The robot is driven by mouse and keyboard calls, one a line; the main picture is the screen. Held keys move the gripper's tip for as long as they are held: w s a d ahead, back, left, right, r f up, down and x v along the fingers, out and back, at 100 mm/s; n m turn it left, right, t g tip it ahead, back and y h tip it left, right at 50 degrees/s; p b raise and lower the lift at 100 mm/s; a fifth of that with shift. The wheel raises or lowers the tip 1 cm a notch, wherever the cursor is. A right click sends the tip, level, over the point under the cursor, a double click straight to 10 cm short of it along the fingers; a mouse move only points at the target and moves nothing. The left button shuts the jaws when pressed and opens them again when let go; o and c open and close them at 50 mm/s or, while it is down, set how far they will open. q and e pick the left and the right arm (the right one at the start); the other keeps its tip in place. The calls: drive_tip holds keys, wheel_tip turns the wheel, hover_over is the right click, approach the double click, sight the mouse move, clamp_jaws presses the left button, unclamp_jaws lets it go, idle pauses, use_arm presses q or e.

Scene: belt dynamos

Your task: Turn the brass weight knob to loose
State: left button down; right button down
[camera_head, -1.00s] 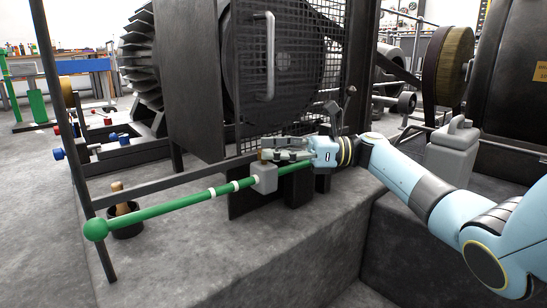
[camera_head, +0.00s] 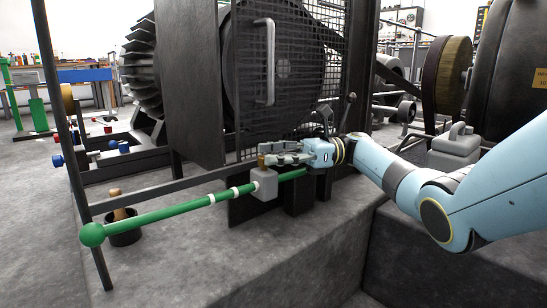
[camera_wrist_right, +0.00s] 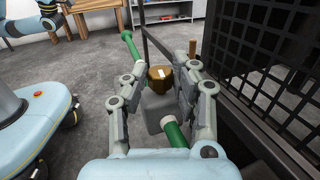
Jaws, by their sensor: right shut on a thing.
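The brass weight knob (camera_head: 262,161) sits on top of a grey weight block (camera_head: 265,185). The block is on a green lever rod (camera_head: 165,214) with white bands and a ball end at the left. My right gripper (camera_head: 268,158) is shut on the knob from the right. In the right wrist view, the knob (camera_wrist_right: 159,79) with a pale mark on top shows between the two fingers (camera_wrist_right: 157,92), with the grey block (camera_wrist_right: 156,112) below. The fingers partly hide the knob in the head view. My left gripper is not in view.
A black mesh guard (camera_head: 318,70) and dark door panel (camera_head: 191,75) stand just behind the rod. A dark upright post (camera_head: 62,120) and rail are at the left. A black cup (camera_head: 124,236) sits below the rod. A grey weight (camera_head: 455,143) stands at the right.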

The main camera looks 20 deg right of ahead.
drive_tip(key=shift+f, duration=0.1)
drive_tip(key=c, duration=1.1)
unclamp_jaws()
drive_tip(key=shift+o, duration=0.2)
drive_tip(key=d, duration=0.7)
drive_tip(key=shift+d+f, duration=0.15)
drive_tip(key=shift+d, duration=0.1)
